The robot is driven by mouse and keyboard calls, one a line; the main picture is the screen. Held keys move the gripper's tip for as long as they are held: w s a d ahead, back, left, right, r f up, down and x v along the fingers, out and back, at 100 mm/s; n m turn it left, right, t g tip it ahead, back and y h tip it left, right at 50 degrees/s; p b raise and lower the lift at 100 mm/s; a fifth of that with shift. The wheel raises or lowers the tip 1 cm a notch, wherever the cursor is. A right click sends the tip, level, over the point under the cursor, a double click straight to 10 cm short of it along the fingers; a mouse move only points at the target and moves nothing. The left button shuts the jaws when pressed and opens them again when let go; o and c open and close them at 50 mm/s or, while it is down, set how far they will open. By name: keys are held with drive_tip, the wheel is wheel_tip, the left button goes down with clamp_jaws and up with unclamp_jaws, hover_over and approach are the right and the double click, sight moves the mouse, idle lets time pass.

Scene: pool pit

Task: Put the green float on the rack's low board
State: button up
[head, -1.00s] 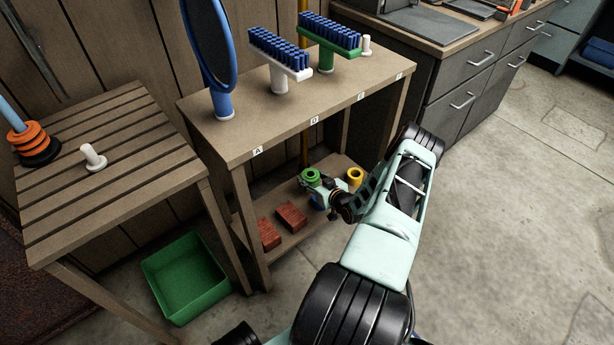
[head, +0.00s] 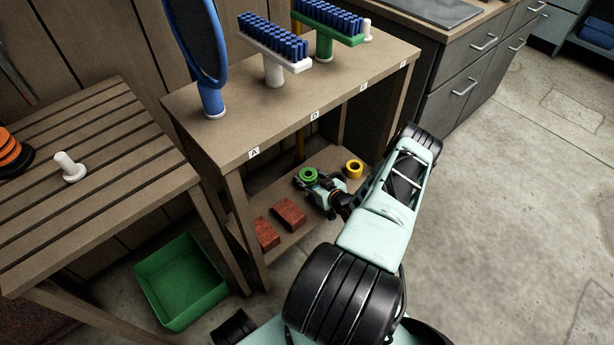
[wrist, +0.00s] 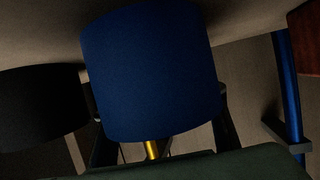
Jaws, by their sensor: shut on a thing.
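The green float (head: 308,175) is a short green cylinder with a ring-like top. My gripper (head: 312,184) is shut on it, at the far end of my arm in the head view. Gripper and float show over the rack's low board (head: 265,205), under its top. I cannot tell whether the float touches the board. In the wrist view, a dark green surface (wrist: 200,166) fills the bottom edge, probably the float close up. A large blue thing (wrist: 150,70) fills the middle there. The fingertips are mostly hidden in the head view.
Two red bricks (head: 290,213) lie on the low board, left of my gripper. A yellow ring-like thing (head: 353,169) stands to its right. Brushes and a blue-framed paddle (head: 197,45) stand on the rack's top (head: 240,125). A green bin (head: 180,280) is on the floor.

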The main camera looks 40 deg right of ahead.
drive_tip(key=shift+f, duration=0.1)
drive_tip(key=o, duration=1)
drive_tip(key=shift+s+r, duration=0.2)
drive_tip(key=shift+r, duration=0.05)
drive_tip(key=p+v, duration=0.4)
drive_tip(key=v, duration=0.7)
drive_tip(key=shift+s, duration=0.3)
drive_tip(key=shift+r, duration=0.1)
